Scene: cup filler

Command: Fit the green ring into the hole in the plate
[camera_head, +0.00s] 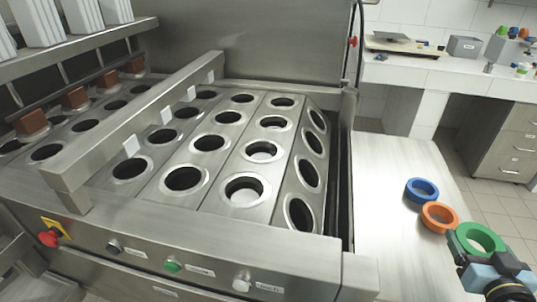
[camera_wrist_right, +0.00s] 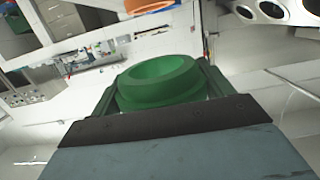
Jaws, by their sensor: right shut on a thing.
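The green ring (camera_head: 479,239) is held at the lower right of the head view, by the side table. My right gripper (camera_head: 474,250) is shut on it. In the right wrist view the green ring (camera_wrist_right: 158,82) sits between the two fingers, its opening showing. The plate (camera_head: 212,160) is the metal top of the machine, with rows of round holes; one near hole (camera_head: 244,189) is empty of any ring. The ring is apart from the plate, to its right. My left gripper is not in view.
A blue ring (camera_head: 422,190) and an orange ring (camera_head: 440,216) lie on the white side table (camera_head: 385,180). A metal rail (camera_head: 140,125) crosses above the plate. Buttons (camera_head: 172,266) line the machine's front. A counter with boxes stands at the back right.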

